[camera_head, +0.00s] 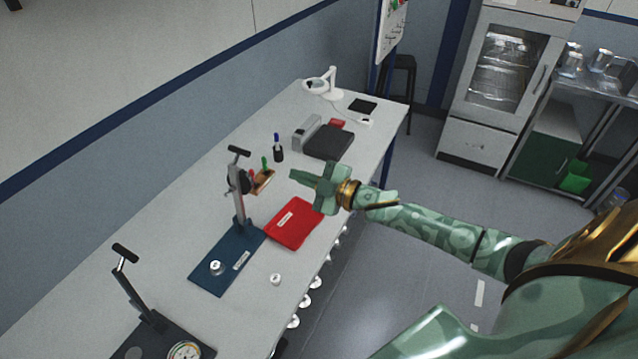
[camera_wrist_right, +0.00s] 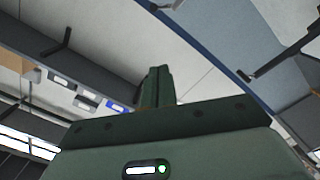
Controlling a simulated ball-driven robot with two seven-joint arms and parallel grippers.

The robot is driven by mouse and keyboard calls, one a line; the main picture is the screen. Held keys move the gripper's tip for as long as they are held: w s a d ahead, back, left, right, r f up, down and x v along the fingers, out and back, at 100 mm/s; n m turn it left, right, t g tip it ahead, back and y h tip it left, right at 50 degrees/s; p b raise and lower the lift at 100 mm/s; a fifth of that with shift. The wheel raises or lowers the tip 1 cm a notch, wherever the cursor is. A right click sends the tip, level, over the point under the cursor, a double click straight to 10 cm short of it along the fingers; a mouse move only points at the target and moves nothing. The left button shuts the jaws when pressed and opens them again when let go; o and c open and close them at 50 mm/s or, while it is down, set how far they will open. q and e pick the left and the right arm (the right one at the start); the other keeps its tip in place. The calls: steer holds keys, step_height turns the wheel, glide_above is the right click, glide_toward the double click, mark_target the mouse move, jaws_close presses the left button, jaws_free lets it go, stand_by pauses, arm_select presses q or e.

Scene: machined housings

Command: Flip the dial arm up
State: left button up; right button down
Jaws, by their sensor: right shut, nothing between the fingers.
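A stand with a blue base plate (camera_head: 205,271) is on the bench, with an upright post (camera_head: 238,213). The post carries a dark round part (camera_head: 237,180) and a black T-shaped handle (camera_head: 238,151) at the top. A second stand (camera_head: 134,287), nearer, has a tilted lever with a T-shaped end and a white-faced dial (camera_head: 185,351) low at its base. I cannot tell which part is the dial arm. My right gripper (camera_head: 293,176) is shut and empty, above the bench, to the right of the blue stand and apart from it. Its closed fingers (camera_wrist_right: 157,86) show in the wrist view.
A red folder (camera_head: 296,224) lies below my right gripper. Round knobs line the bench's front edge.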

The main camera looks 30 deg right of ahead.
steer(key=v, duration=0.4)
steer(key=shift+s+d, duration=0.2)
stand_by(0.3)
